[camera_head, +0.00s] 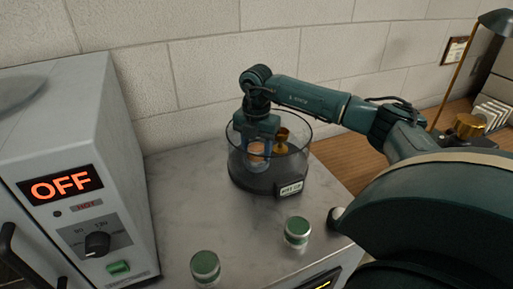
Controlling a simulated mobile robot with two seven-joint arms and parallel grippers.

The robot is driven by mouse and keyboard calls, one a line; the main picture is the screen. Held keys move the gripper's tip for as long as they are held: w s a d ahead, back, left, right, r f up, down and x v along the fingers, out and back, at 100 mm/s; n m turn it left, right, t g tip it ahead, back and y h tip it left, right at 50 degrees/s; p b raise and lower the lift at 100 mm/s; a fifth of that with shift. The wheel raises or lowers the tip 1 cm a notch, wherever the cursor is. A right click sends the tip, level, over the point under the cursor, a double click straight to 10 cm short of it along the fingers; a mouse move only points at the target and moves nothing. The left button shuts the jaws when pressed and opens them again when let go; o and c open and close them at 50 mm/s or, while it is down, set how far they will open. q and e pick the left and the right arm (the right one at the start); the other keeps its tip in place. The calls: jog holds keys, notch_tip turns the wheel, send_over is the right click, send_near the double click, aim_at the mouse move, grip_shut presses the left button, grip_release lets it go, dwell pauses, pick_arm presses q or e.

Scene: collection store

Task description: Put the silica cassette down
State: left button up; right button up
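The silica cassette (257,149) shows as a small peach-orange piece between the fingers of my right gripper (257,157). It is inside a clear round vessel (240,172) with a dark base, seen through the wall. The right arm comes in from the right and the gripper points down through the open top. The fingers appear shut on the cassette. They hide part of it, and I cannot tell whether it touches the vessel's floor. My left gripper is not in view.
A brass piece (281,142) stands in the vessel beside the gripper. Two green-lidded jars (297,232) (205,267) stand at the front of the marble-like top (185,205). A grey unit (110,175) reading OFF is at left. The wall is close behind.

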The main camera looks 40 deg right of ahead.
aim_at(256, 147)
jog(key=shift+f, duration=0.3)
jog(key=o, duration=1)
notch_tip(256, 147, up, 13)
jog(key=shift+f+b, duration=0.1)
jog(key=shift+b, duration=0.35)
